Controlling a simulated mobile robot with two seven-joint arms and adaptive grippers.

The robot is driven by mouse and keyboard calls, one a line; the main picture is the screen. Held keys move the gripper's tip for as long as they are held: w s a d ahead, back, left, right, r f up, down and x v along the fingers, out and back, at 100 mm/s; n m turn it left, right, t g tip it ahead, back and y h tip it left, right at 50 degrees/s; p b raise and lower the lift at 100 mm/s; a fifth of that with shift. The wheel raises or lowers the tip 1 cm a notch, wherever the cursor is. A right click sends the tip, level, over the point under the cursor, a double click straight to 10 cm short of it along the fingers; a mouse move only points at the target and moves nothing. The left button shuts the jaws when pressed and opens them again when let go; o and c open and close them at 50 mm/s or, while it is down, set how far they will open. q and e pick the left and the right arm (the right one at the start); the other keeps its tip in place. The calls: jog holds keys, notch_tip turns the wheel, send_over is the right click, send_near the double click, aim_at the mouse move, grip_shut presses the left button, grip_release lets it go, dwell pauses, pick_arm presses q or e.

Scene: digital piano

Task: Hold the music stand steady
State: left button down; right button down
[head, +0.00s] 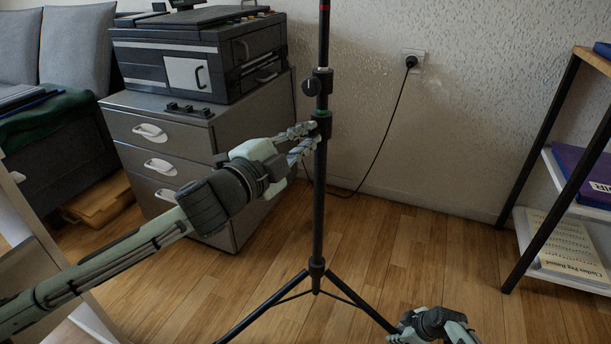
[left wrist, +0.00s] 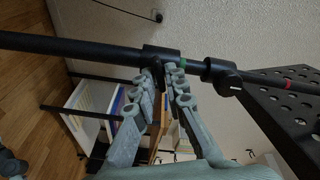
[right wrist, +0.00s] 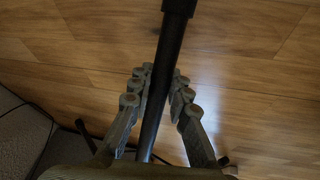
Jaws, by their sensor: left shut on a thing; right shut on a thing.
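The black music stand (head: 319,210) stands upright on spread tripod legs; its top is out of the head view. My left gripper (head: 313,136) is shut on the pole at the collar just below a green ring. The left wrist view shows its fingertips (left wrist: 168,72) at that collar, and the stand's perforated black desk (left wrist: 297,125). My right gripper (head: 397,333) is low at the bottom edge, at the stand's right leg. In the right wrist view its fingers (right wrist: 161,80) are shut on a dark tube, which appears to be that leg (right wrist: 166,60).
A grey drawer cabinet (head: 235,135) with a dark machine (head: 200,55) on it stands behind left. A cable (head: 392,125) runs from the wall socket behind the stand. A shelf (head: 545,165) with books is at right. Wood floor (head: 440,240) between is clear.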

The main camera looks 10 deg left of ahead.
pick_arm(q)
jog(key=shift+f+m, duration=0.1)
jog(key=shift+m, duration=2.2)
pick_arm(e)
jog(key=shift+d, duration=0.1)
pick_arm(q)
jog(key=c, duration=1.7)
grip_release()
jog(key=shift+s, duration=0.1)
jog(key=v, duration=1.2)
jog(key=shift+d, duration=0.1)
pick_arm(e)
jog(key=c, duration=1.4)
grip_release()
